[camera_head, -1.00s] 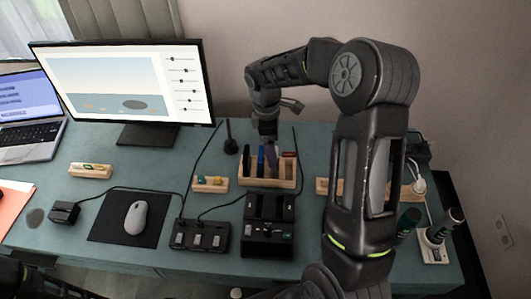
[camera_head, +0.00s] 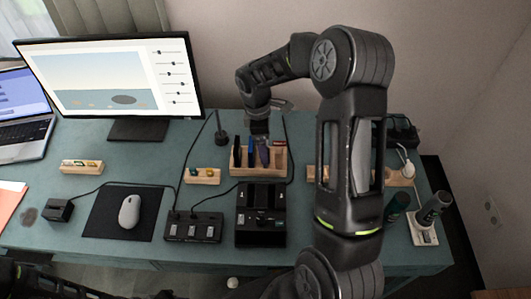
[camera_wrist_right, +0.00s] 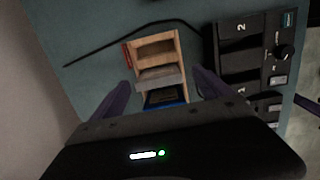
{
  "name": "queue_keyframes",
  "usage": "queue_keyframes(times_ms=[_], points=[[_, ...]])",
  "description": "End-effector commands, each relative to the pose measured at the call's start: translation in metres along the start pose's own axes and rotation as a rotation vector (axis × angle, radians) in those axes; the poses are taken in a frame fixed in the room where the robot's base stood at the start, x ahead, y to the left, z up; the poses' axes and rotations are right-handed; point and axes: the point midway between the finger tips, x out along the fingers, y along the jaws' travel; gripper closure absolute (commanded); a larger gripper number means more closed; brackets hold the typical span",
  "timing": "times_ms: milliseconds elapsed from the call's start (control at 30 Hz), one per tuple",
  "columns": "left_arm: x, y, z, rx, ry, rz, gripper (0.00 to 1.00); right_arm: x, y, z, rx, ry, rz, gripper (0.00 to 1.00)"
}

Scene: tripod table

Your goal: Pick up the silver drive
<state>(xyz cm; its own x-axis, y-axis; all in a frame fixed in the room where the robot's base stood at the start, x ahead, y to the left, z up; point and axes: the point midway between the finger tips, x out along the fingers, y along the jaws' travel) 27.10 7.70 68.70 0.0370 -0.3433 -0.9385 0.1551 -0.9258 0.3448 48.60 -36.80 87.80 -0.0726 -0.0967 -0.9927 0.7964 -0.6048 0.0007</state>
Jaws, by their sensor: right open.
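The silver drive (camera_wrist_right: 160,78) stands in a slot of a wooden rack (camera_wrist_right: 155,46) in the right wrist view. In the head view my right gripper (camera_head: 260,138) is above the wooden rack (camera_head: 258,170); the silver drive cannot be made out there behind the fingers. My left gripper is out of view.
A black numbered dock (camera_head: 261,220) stands close in front of the rack, with a black hub (camera_head: 193,228) to its left. A small wooden holder (camera_head: 202,176), cables and a monitor (camera_head: 110,80) are nearby. Bottles (camera_head: 432,208) stand at the right.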

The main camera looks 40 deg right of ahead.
Motion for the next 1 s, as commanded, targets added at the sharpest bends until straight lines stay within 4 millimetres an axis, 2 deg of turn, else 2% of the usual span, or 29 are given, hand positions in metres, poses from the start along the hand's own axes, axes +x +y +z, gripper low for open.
queue_keyframes(times_ms=[133,333,933,1000], points=[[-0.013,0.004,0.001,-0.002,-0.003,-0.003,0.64,0.018,0.001,0.001,0.000,-0.002,-0.006,0.11],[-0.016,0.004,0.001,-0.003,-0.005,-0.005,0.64,0.042,0.002,0.000,0.000,0.000,-0.002,0.11],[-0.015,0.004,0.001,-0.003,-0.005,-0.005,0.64,0.044,0.002,-0.001,0.000,0.001,0.000,0.11],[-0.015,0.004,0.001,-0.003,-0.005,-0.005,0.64,0.044,0.002,-0.001,0.000,0.001,0.000,0.16]])
